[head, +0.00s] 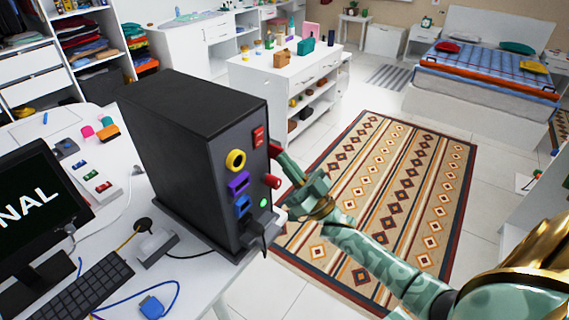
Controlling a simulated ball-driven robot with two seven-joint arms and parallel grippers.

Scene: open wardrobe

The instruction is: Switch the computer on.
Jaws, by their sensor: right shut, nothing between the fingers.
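The computer (175,150) is a black tower standing upright on the white desk. Its narrow front carries a red switch (259,137) at the top, yellow, purple and blue sockets, and a small bright green light (263,203) lower down. A black plug with a cable sits at the bottom of this face. The monitor (35,215) at the left shows the white letters "NAL" on a black screen, the rest cut off. My right gripper (275,151) is shut and empty, just right of the red switch; I cannot tell whether it touches. My left gripper is out of view.
A red peg-like piece (272,181) sticks out below the right fingertips. A keyboard (80,295), loose cables and small coloured items lie on the desk (195,290). A patterned rug (385,190) covers open floor to the right. A white island (290,80) stands behind.

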